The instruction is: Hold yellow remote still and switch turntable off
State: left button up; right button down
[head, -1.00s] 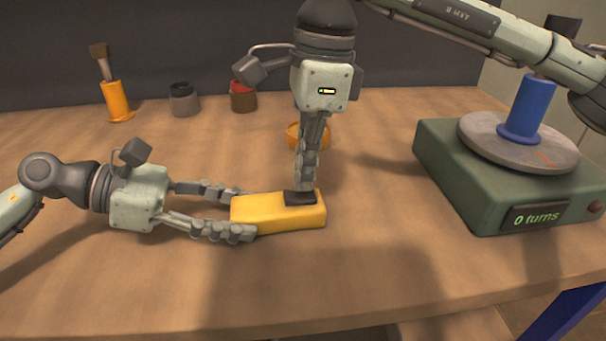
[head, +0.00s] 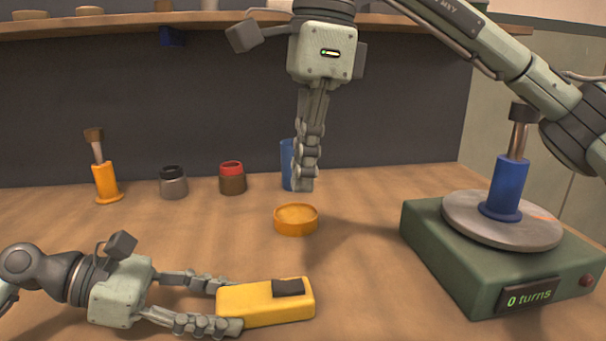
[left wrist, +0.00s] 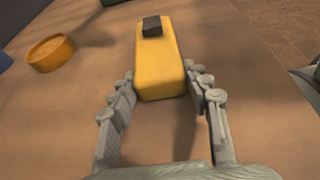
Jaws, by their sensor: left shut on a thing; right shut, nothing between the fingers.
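The yellow remote (head: 258,307) lies on the bench with a dark button (head: 288,287) on its top near the right end. My left gripper (head: 228,305) is shut on the remote's left end, one finger on each side; the left wrist view also shows the remote (left wrist: 158,70) between the fingers. The green turntable (head: 470,268) stands at the right.
An orange shallow dish (head: 296,220) sits behind the remote. Bench between remote and turntable is clear.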

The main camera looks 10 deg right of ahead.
aim_at(279, 284)
jog(key=a+f, duration=0.1)
jog(key=f, duration=0.3)
jog(key=a+f, duration=0.1)
jog(key=f, duration=0.4)
jog(key=a+f, duration=0.1)
jog(key=f, duration=0.3)
jog(key=shift+f, duration=0.15)
jog(key=shift+w, duration=0.1)
jog(key=shift+a+f, duration=0.25)
jog(key=shift+f, duration=0.25)
jog(key=shift+d, duration=0.15)
